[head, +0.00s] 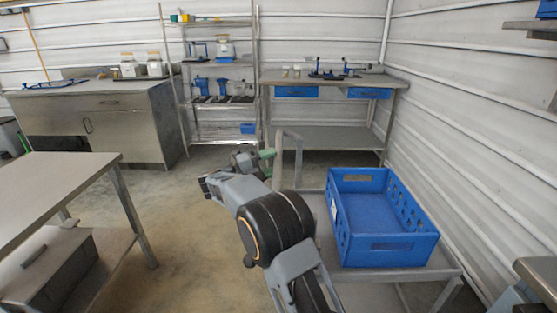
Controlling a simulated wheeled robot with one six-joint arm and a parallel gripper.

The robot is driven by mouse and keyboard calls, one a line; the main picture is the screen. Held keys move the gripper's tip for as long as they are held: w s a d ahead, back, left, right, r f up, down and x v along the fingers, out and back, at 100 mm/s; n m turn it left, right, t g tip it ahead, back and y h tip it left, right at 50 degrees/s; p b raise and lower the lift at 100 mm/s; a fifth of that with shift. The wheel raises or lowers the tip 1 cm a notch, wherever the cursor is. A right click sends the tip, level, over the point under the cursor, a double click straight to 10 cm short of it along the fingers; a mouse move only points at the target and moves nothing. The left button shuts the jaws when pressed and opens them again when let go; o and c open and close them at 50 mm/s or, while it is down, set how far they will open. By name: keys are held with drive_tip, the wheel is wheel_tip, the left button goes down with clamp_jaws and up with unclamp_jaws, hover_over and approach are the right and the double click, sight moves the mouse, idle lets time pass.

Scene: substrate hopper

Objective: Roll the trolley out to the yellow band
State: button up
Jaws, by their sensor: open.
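The trolley (405,273) is a grey metal cart at the right, close to the corrugated wall. Its upright tubular handle (290,136) rises at its far left end. A blue crate (388,252) with slotted sides stands on its top, and the crate looks empty. My arm reaches up from the bottom middle and bends toward the handle. My gripper (262,160) is open near the left side of the handle, beside a small green part. Whether it touches or surrounds the handle, I cannot tell. I see no yellow band on the floor in this view.
A grey table (60,180) with a metal box (48,262) on its lower shelf stands at the left. A steel cabinet (125,125), a wire shelf rack (218,137) and a workbench (330,135) line the back. Bare concrete floor (180,215) lies between the table and trolley.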

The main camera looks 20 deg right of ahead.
drive_tip(key=a+f+p, duration=0.1)
drive_tip(key=a+f, duration=0.1)
drive_tip(key=a, duration=0.9)
drive_tip(key=shift+a, duration=0.15)
